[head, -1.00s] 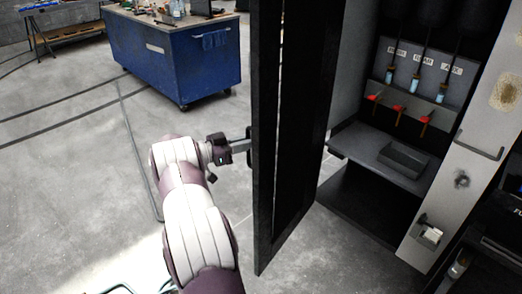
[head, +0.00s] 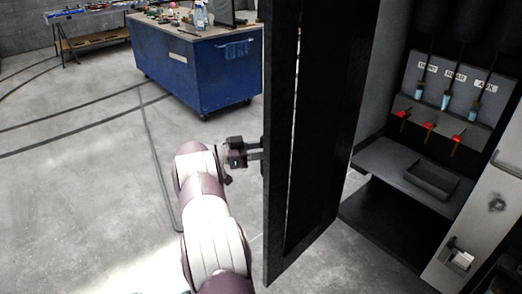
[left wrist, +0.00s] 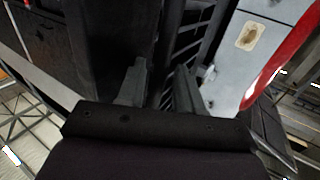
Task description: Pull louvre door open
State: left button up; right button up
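The louvre door (head: 318,120) is a tall black panel in the head view, swung out from its cabinet and standing wide open. Its near edge faces me. My left gripper (head: 256,150) is at the left face of the door, its two fingers apart and their tips close to the panel. Whether they touch it or a handle there, I cannot tell. In the left wrist view the left gripper (left wrist: 158,88) also shows with its fingers apart and dark surfaces beyond them. No handle shows clearly. My right gripper is in neither view.
The open cabinet (head: 400,158) at right holds a grey tray (head: 432,180) and several red-handled levers (head: 429,127) under labels. A blue workbench (head: 195,70) on castors stands behind at left. The grey floor (head: 95,200) left of my arm is clear.

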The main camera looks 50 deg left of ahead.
pick_arm(q)
jog(key=shift+s+a+f, duration=0.1)
jog(key=shift+s+a, duration=0.05)
jog(key=shift+s, duration=0.15)
jog(key=b+v, duration=0.2)
jog(key=v, duration=1)
